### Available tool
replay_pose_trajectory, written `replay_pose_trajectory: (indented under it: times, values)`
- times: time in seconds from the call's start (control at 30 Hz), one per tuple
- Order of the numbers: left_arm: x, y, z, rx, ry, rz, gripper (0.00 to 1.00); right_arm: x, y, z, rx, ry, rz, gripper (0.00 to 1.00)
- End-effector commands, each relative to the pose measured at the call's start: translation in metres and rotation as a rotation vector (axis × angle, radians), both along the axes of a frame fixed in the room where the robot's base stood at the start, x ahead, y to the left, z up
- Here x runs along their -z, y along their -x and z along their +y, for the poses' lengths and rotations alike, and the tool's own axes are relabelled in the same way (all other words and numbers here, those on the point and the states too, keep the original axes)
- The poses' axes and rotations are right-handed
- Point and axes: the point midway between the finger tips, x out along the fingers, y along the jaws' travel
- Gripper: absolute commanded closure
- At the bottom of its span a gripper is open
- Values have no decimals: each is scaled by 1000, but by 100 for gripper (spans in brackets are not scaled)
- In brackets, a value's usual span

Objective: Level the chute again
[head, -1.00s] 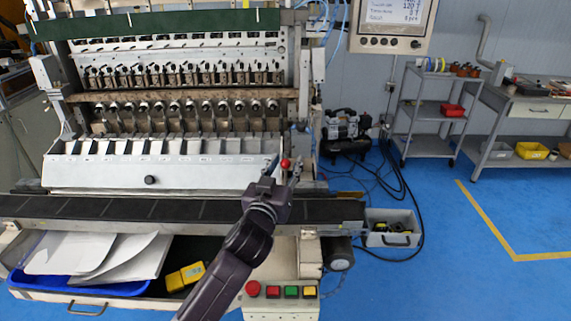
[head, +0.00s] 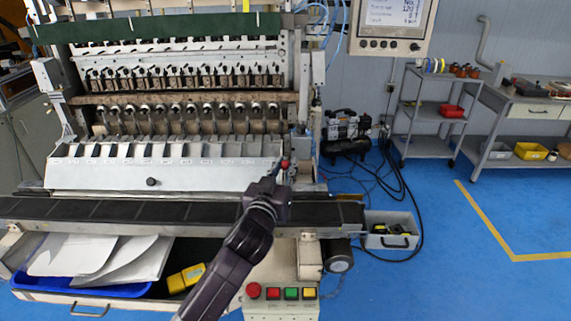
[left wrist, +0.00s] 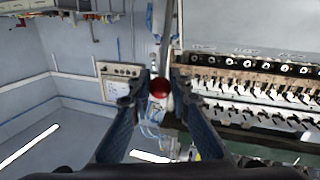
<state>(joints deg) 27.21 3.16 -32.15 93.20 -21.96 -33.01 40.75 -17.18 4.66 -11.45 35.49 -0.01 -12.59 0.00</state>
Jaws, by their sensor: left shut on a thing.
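The chute (head: 200,178) is the long pale tray with a row of compartments across the front of the coil winder, just above the dark belt. A round black knob (head: 151,181) is on its front face. A red ball knob (head: 285,164) tops a lever at the chute's right end; it also shows in the left wrist view (left wrist: 159,88). My left gripper (head: 284,174) is shut on the red ball knob, with a finger on each side of it. Most of the lever is hidden by the gripper. My right gripper is not in view.
The dark belt (head: 110,211) runs below the chute. An open drawer with a blue tray (head: 95,290) and papers is at lower left. Push buttons (head: 291,293) sit below my arm.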

Motion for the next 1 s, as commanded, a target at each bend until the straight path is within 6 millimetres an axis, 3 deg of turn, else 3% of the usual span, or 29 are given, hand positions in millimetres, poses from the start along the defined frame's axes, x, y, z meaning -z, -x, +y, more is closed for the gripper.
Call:
replay_pose_trajectory:
  times: [0.03, 0.2, 0.4, 1.0]
  values:
    - [-8, -3, 0, -1, 0, 18, 100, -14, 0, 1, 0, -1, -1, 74]
    - [-12, -14, 0, -1, 1, 97, 100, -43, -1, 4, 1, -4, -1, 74]
    - [-11, -29, 0, -2, 2, 203, 100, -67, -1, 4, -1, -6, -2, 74]
    - [1, -67, 0, 0, 1, 226, 100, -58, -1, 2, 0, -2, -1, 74]
